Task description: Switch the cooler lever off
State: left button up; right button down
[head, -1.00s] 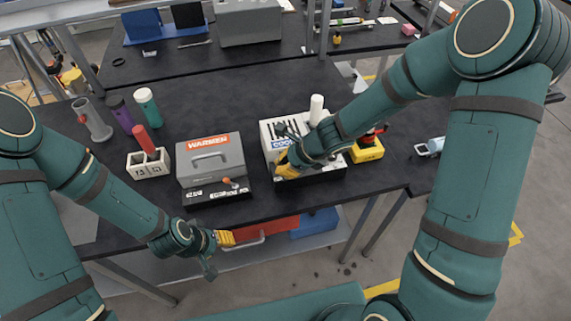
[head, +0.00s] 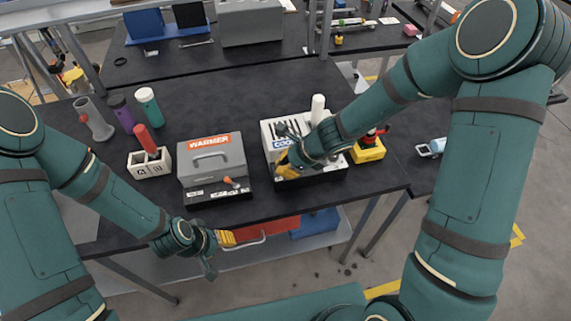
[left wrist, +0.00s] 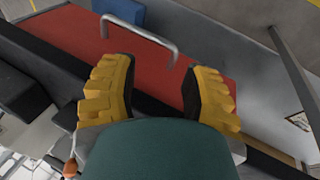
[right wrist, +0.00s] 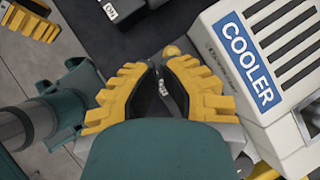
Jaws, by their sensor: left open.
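The cooler (head: 291,133) is a white box with a slotted top and a blue COOLER label, standing on a black base on the table. My right gripper (head: 284,165) is low at its front left corner and covers much of the base front. In the right wrist view my right gripper (right wrist: 159,66) has its fingertips drawn close together. A small tan-yellow knob (right wrist: 171,50), seemingly the lever's, shows just beyond the tips; whether it is gripped is unclear. My left gripper (head: 222,252) is open and empty in front of the table edge, also in the left wrist view (left wrist: 160,68).
The grey warmer (head: 211,158) with its orange-knobbed lever (head: 231,182) stands left of the cooler. A yellow-based tool (head: 368,150) stands right of it. A red case (head: 262,231) and a blue box (head: 315,224) lie on the shelf below.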

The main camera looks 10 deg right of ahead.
jog(key=shift+r, duration=0.1)
dwell(0.7)
jog(key=shift+r+p, duration=0.75)
pick_arm(q)
jog(key=shift+r, duration=0.75)
